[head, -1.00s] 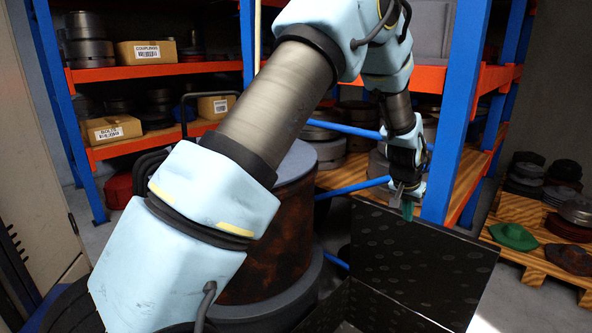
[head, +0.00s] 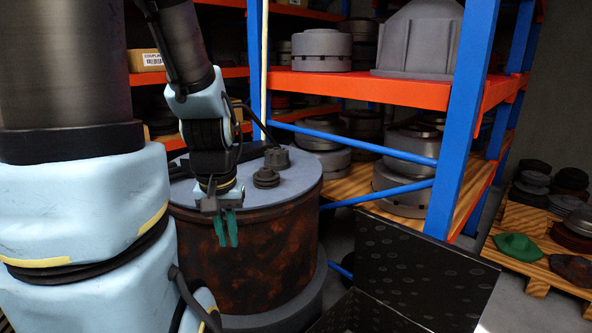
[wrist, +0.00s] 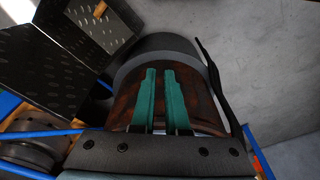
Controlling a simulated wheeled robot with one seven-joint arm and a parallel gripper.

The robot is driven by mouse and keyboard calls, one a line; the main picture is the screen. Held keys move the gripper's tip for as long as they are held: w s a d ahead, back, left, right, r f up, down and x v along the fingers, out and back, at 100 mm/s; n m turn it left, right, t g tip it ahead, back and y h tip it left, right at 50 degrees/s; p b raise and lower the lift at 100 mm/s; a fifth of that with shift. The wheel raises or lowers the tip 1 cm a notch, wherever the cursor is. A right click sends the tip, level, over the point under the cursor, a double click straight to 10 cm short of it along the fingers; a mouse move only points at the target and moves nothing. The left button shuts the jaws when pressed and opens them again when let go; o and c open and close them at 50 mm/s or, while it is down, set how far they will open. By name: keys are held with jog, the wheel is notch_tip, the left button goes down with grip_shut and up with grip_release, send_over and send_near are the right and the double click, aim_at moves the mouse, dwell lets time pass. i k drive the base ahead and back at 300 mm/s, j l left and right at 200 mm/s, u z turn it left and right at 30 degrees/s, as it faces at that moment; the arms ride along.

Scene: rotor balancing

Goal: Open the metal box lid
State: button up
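The black metal box (head: 365,312) stands at the bottom of the head view, partly cut off by the frame edge. Its dark, dotted lid (head: 425,265) is raised and stands steeply upright. In the wrist view the box shows at upper left, with its lid panel (wrist: 35,70) tilted up and a small orange-brown item (wrist: 99,10) by the inside. My gripper (head: 228,230) points down in front of the rusty drum, left of the lid and clear of it. Its teal fingers (wrist: 161,80) are a little apart with nothing between them.
The rusty drum (head: 245,265) with a grey top stands directly behind my gripper. A blue and orange shelf rack (head: 370,88) with grey metal parts is behind the box. A wooden pallet (head: 535,262) with several parts lies at right.

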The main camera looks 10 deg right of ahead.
aim_at(443, 287)
jog(key=i+l+z, duration=0.1)
jog(key=z, duration=0.35)
jog(key=i+z, duration=0.15)
jog(key=z, duration=0.25)
jog(key=i+z, duration=0.1)
jog(key=z, duration=0.35)
jog(key=i+z, duration=0.15)
jog(key=z, duration=0.25)
